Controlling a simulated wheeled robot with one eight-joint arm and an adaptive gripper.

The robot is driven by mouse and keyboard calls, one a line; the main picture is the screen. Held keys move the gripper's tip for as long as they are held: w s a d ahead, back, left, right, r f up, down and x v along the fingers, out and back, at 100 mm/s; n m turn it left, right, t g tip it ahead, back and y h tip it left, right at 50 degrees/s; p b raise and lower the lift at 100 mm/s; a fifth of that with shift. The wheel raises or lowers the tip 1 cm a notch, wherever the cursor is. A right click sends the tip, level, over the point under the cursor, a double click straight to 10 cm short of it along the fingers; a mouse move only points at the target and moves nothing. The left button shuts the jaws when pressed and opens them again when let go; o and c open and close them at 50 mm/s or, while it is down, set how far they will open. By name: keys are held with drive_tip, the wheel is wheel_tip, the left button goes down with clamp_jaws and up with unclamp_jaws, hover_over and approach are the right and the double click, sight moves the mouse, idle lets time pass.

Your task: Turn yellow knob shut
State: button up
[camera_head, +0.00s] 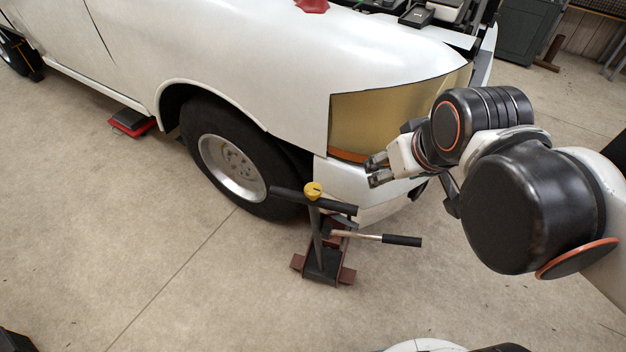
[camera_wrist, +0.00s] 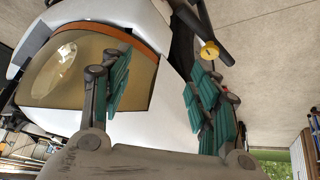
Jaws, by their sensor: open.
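The yellow knob (camera_head: 313,190) sits on top of a black T-shaped handle (camera_head: 335,207) that rises from a floor jack (camera_head: 322,262) beside the pickup's front wheel. A dark mark shows on the knob's top, but its setting cannot be read. My gripper (camera_head: 374,172) is to the right of the knob and higher in the head view, near the headlight, apart from the knob and empty. In the wrist view the knob (camera_wrist: 210,50) shows at the upper right, beyond the right finger. My gripper (camera_wrist: 160,95) is open there, its green-padded fingers wide apart.
The white pickup (camera_head: 240,50) fills the back, with its amber headlight (camera_head: 385,118) close to my gripper. A lever with a black grip (camera_head: 402,241) sticks out right from the jack. The front wheel (camera_head: 232,165) stands left. Bare floor (camera_head: 170,240) lies in front.

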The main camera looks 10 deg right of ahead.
drive_tip(key=n+g+p, duration=0.6)
drive_tip(key=n+p, duration=0.1)
drive_tip(key=n, duration=0.4)
hover_over(313, 188)
wheel_tip(313, 188, down, 3)
wheel_tip(313, 188, down, 13)
drive_tip(key=b, duration=0.3)
drive_tip(key=shift+f+b, duration=0.2)
drive_tip(key=shift+b, duration=0.2)
drive_tip(key=c, duration=1.1)
